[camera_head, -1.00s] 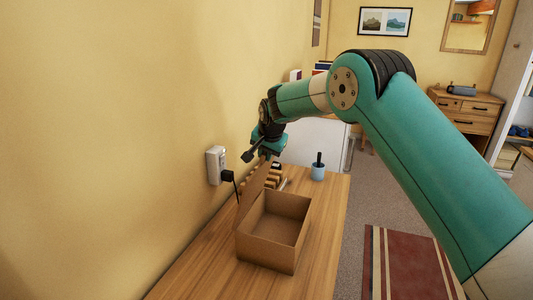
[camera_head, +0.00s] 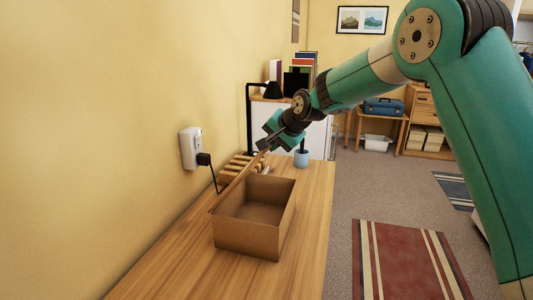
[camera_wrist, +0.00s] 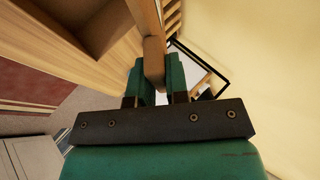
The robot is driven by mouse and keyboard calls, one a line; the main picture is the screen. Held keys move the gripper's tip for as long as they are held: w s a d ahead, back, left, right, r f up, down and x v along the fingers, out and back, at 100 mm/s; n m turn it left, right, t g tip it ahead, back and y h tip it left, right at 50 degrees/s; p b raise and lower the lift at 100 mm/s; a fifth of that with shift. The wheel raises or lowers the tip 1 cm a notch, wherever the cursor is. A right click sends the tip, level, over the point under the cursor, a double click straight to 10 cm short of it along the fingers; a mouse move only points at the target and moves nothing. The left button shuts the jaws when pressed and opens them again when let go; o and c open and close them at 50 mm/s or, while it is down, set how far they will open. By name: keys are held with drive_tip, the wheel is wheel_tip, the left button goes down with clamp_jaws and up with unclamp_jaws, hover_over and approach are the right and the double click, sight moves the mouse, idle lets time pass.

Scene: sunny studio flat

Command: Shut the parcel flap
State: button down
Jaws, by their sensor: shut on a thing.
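The parcel is an open cardboard box (camera_head: 250,235) on the wooden table, with its empty inside showing. Its flap (camera_head: 236,182) stands up along the box's left side and shows as a thin, slanted strip. The fingertips are small in the head view.
The table (camera_head: 170,272) runs along the yellow wall. A socket with a plug (camera_head: 192,148) and cable is left of the box. A wooden rack (camera_head: 238,166), a blue cup (camera_head: 301,158) and a black lamp (camera_head: 270,90) are behind it. The table's front is clear.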

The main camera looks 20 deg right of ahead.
sight(291, 199)
drive_tip(key=shift+s+d+f+m+t+y+b, duration=0.3)
drive_tip(key=shift+s+d+f+t+y+b, duration=0.75)
drive_tip(key=shift+f+b, duration=2)
drive_tip(key=shift+s+d+f+m+t+y+b, duration=0.45)
drive_tip(key=shift+d+f+b, duration=1)
drive_tip(key=shift+f+b, duration=1.6)
drive_tip(key=shift+s+d+f+m+t+y+b, duration=0.15)
drive_tip(key=shift+s+d+f+t+y+b, duration=0.9)
drive_tip(key=shift+f+b, duration=2)
drive_tip(key=shift+w+d+g, duration=0.15)
drive_tip(key=shift+w+g, duration=0.05)
drive_tip(key=shift+g, duration=0.15)
drive_tip(key=c, duration=1.1)
unclamp_jaws()
drive_tip(key=shift+r, duration=0.15)
